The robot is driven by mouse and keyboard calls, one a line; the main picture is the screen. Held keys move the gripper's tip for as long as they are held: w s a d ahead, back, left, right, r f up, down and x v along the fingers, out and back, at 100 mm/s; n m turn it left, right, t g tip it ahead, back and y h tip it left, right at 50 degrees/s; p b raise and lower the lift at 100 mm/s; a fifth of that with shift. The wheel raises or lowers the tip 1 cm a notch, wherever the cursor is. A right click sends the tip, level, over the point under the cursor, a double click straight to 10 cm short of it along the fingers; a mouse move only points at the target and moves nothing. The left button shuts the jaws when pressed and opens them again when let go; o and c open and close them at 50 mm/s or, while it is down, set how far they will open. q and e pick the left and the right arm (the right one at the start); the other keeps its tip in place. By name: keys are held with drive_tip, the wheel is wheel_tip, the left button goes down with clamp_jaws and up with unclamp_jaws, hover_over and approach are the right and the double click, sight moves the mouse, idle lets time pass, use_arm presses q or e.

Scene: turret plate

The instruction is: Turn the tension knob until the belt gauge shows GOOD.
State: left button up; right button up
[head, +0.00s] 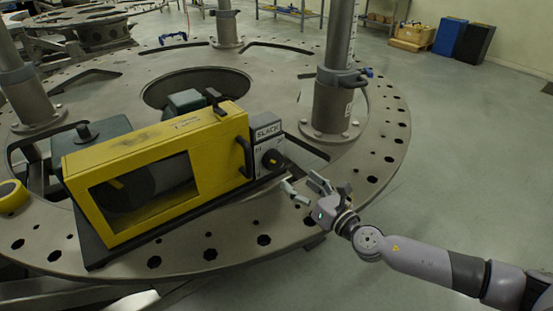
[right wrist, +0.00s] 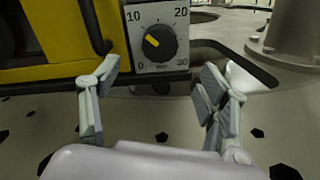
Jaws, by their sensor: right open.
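The tension knob (head: 273,160) is a round black knob on a grey panel at the right end of the yellow-framed machine (head: 236,130). In the right wrist view the knob (right wrist: 165,47) has a yellow pointer aimed up and left, between 0 and 10 and nearer 10, on a dial marked up to 30. The belt gauge (head: 267,132) above it reads SLACK in the head view. My right gripper (head: 302,187) is open and empty, in front of and below the knob, not touching it. In the right wrist view its fingers (right wrist: 160,78) are spread below the knob. My left gripper is out of view.
A black handle (head: 244,157) stands just left of the knob panel. The machine sits on a large round metal plate (head: 283,215) with holes and slots. A thick post (head: 332,100) rises behind and right of the knob. The floor right of the plate is clear.

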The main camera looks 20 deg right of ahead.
sight(277, 162)
drive_tip(key=x, duration=1.1)
drive_tip(key=shift+p, duration=0.4)
drive_tip(key=c, duration=1.2)
drive_tip(key=shift+o, duration=0.2)
drive_tip(key=shift+f+m, duration=0.1)
drive_tip(key=shift+m, duration=0.4)
drive_tip(key=m+b, duration=0.1)
drive_tip(key=m, duration=0.1)
drive_tip(key=shift+m, duration=0.4)
drive_tip(key=shift+d+m, duration=0.15)
drive_tip(key=shift+m, duration=2.35)
drive_tip(key=shift+p, duration=0.3)
